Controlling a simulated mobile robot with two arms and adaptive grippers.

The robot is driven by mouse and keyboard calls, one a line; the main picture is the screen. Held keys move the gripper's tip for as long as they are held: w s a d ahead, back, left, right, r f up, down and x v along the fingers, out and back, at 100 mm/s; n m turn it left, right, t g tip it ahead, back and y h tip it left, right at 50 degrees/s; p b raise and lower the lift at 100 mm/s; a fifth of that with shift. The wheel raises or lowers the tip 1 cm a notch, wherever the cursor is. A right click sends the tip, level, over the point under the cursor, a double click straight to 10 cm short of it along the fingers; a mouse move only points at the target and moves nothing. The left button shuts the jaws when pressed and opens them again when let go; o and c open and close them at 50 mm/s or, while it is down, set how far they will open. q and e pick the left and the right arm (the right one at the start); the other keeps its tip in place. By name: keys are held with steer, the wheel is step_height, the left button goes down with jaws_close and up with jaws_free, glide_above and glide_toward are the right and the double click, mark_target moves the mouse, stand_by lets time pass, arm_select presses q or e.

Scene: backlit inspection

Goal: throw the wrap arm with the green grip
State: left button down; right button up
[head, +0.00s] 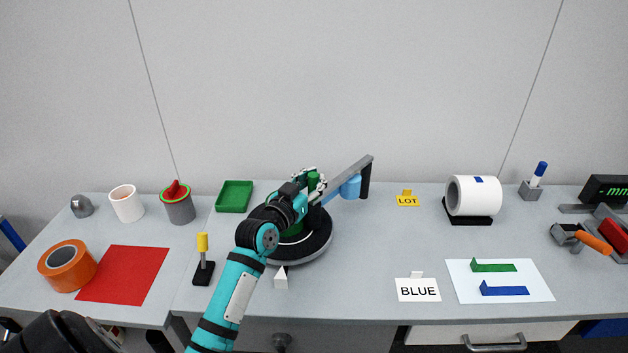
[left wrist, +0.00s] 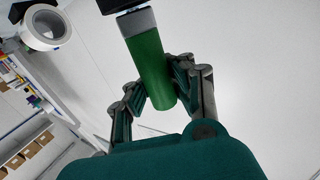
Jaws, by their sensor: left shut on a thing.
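The wrap arm (head: 350,172) is a grey bar over a round black turntable (head: 318,248); a black post and a light blue roll (head: 350,187) hang at its right end. Its green grip (head: 313,181) stands at the bar's left end. In the left wrist view the green grip (left wrist: 148,62) lies between the fingers. My left gripper (head: 308,186) is shut on the green grip, and my teal arm hides part of the turntable. In the left wrist view, the fingers of my left gripper (left wrist: 155,100) sit on both sides of the grip. My right gripper is not in view.
Left of the turntable stand a green tray (head: 234,197) and a yellow-topped lever (head: 203,258). An orange tape roll (head: 68,265) and a red mat (head: 123,274) lie further left. A white roll (head: 473,195) and a BLUE card (head: 418,290) are to the right.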

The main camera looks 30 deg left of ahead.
arm_select(q)
steer(key=d+p, duration=0.2)
steer(key=d, duration=0.1)
steer(key=d+p, duration=0.1)
steer(key=d, duration=0.1)
steer(key=shift+s+f, duration=0.15)
steer(key=shift+f, duration=0.2)
steer(key=c, duration=1.7)
jaws_free()
steer(key=shift+c, duration=0.2)
steer(key=o, duration=0.7)
steer(key=shift+s+r, duration=0.3)
steer(key=shift+s, duration=0.05)
steer(key=shift+c, duration=0.2)
steer(key=shift+w, duration=0.1)
steer(key=s, duration=1.2)
steer(key=shift+d, duration=0.35)
